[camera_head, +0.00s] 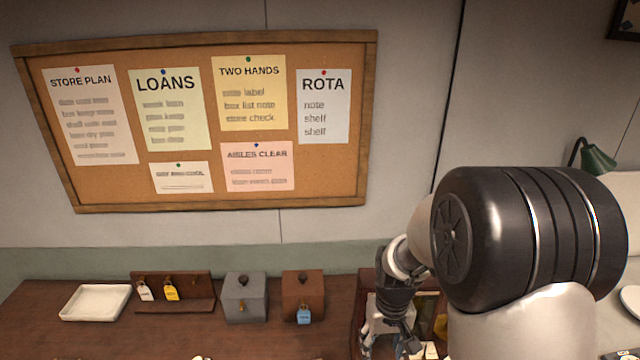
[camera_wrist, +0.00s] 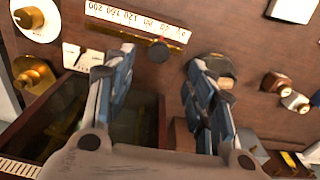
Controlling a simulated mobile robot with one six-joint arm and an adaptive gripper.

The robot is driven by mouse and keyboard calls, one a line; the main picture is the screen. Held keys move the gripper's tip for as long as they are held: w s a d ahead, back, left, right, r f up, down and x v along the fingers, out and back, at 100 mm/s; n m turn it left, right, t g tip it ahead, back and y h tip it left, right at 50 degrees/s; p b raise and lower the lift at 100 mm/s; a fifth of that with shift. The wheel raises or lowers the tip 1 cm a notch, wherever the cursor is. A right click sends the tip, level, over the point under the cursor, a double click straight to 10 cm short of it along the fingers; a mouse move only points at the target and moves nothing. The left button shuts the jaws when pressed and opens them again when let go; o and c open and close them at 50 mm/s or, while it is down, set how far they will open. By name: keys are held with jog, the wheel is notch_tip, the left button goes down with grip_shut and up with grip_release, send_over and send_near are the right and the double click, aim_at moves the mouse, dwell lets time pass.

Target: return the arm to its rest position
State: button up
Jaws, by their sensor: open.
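My arm (camera_head: 530,240) reaches in from the right in the head view and bends down toward the desk. My gripper (camera_head: 388,345) points down over the wooden desk, partly cut off by the lower edge of that view. In the wrist view my gripper (camera_wrist: 158,62) has its two blue-grey fingers apart, with nothing held between them. A dark open wooden box (camera_wrist: 65,118) lies beside and partly behind the left finger. A dark round piece (camera_wrist: 210,68) is by the right fingertip.
A white tray (camera_head: 95,303), a tag rack (camera_head: 173,292), a grey block (camera_head: 245,297) and a brown block (camera_head: 303,288) stand left on the desk. A green lamp (camera_head: 597,158) is behind my arm.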

jog(key=s+a+r+t+b, duration=0.2)
jog(key=s+r+b, duration=0.2)
jog(key=s+r, duration=0.6)
jog(key=s+r+t+b, duration=0.2)
jog(key=s+b, duration=0.2)
jog(key=s, duration=0.7)
jog(key=shift+a+r, duration=0.25)
jog(key=shift+r, duration=0.05)
